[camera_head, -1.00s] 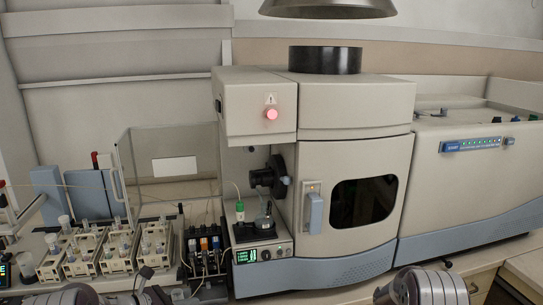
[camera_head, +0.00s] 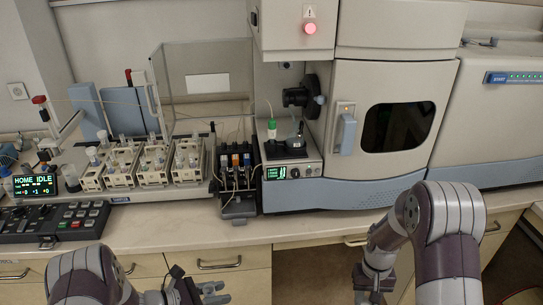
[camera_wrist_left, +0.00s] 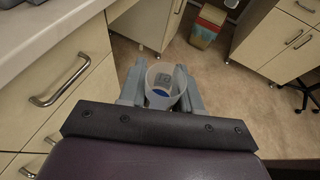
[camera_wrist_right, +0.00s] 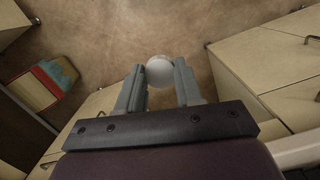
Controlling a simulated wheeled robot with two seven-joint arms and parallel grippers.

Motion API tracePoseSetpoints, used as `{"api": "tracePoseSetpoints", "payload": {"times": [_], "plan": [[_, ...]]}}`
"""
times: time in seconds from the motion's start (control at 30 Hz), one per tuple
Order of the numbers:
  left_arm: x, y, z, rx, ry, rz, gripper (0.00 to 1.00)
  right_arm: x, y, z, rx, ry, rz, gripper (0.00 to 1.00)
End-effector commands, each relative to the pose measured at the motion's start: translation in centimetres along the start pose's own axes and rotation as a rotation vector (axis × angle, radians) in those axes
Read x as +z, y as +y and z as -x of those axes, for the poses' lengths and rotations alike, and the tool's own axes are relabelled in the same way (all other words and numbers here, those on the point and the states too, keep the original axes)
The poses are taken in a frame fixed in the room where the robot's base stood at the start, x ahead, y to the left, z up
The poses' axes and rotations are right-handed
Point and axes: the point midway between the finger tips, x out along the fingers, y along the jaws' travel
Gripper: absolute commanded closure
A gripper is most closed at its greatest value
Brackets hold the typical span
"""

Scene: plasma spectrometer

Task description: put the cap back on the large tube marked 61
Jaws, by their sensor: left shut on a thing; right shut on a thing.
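My left gripper (camera_head: 208,291) is low in front of the bench, at the bottom of the head view. In the left wrist view it is shut on an open translucent tube (camera_wrist_left: 152,76), seen from above through its mouth. No number can be read on it. My right gripper (camera_wrist_right: 160,84) is shut on a round white cap (camera_wrist_right: 158,70), which sits between its fingertips in the right wrist view. The right hand in the head view is low in front of the cabinets, its fingertips cut off by the bottom edge. Tube and cap are apart, in separate hands.
Racks of small tubes (camera_head: 155,165) stand on the bench at left, beside a glowing display (camera_head: 35,186) and a keypad (camera_head: 55,222). The large spectrometer (camera_head: 390,110) fills the right. The bench's front strip (camera_head: 190,236) is clear. A red-and-cream bin (camera_wrist_left: 207,25) stands on the floor.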

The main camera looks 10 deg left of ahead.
Motion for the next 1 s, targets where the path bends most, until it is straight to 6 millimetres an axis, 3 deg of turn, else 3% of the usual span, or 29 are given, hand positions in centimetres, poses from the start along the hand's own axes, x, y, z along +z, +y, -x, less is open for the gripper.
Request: {"api": "tracePoseSetpoints", "payload": {"times": [0.23, 0.7, 1.0], "plan": [[0.2, -0.5, -0.9, -0.045, -0.001, -0.018, 1.00, 0.0, 0.0, 0.0, 0.000, 0.000, 0.000, 0.92], [2.8, -6.1, -10.9, -0.551, 0.000, -0.228, 1.00, 0.0, 0.0, 0.0, 0.000, 0.000, 0.000, 0.92], [3.3, -7.1, -12.8, -0.650, 0.000, -0.270, 1.00, 0.0, 0.0, 0.0, 0.000, 0.000, 0.000, 0.92]]}}
